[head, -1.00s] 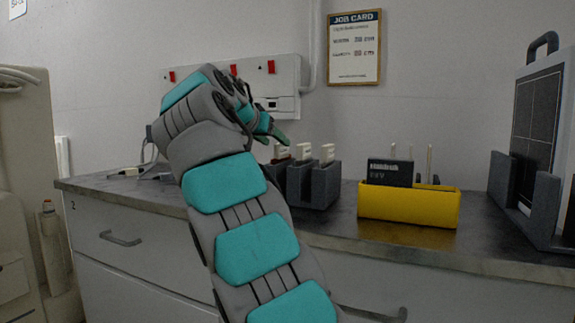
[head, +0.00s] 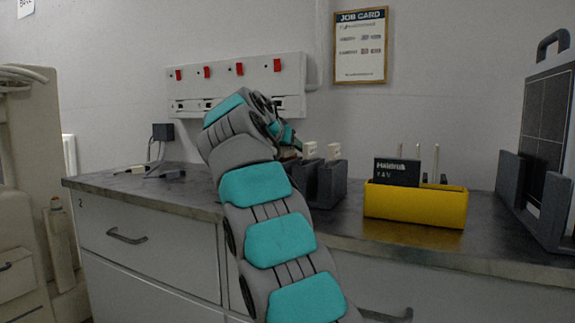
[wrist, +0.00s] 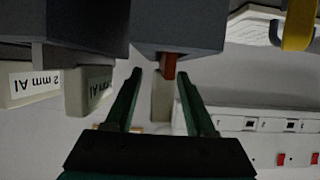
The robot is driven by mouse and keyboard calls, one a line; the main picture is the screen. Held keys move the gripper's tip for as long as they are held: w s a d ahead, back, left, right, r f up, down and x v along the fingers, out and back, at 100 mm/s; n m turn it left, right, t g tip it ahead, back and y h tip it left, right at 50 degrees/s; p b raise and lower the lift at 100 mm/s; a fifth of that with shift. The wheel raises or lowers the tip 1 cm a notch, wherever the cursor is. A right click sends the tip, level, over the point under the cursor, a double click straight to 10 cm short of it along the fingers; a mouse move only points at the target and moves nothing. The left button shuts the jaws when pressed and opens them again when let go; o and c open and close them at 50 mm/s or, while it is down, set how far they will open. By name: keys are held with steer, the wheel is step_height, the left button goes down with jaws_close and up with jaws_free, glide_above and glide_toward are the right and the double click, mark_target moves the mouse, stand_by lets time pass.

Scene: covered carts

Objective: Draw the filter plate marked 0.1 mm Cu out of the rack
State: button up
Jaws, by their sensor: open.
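The dark grey rack (head: 328,186) stands on the counter, with pale plate tabs (head: 310,150) (head: 333,151) on top. My gripper (head: 292,143) is at its left end, hiding most of the leftmost plate. In the wrist view, which is upside down, two tabs (wrist: 35,83) (wrist: 98,88) read "mm Al"; the first shows a 2. My open gripper (wrist: 160,88) has its green fingers on either side of a copper-brown plate (wrist: 169,66) with a grey tab (wrist: 162,100). No marking on that tab is readable. A gap shows beside each finger.
A yellow bin (head: 415,205) holding a dark box (head: 397,172) stands right of the rack. A grey stand with a dark panel (head: 547,130) is at far right. A white power strip (head: 240,85) with red switches is on the wall. Cables (head: 160,172) lie on the left counter.

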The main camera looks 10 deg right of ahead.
jaws_close()
stand_by(0.3)
steer(key=shift+r, duration=0.1)
stand_by(0.4)
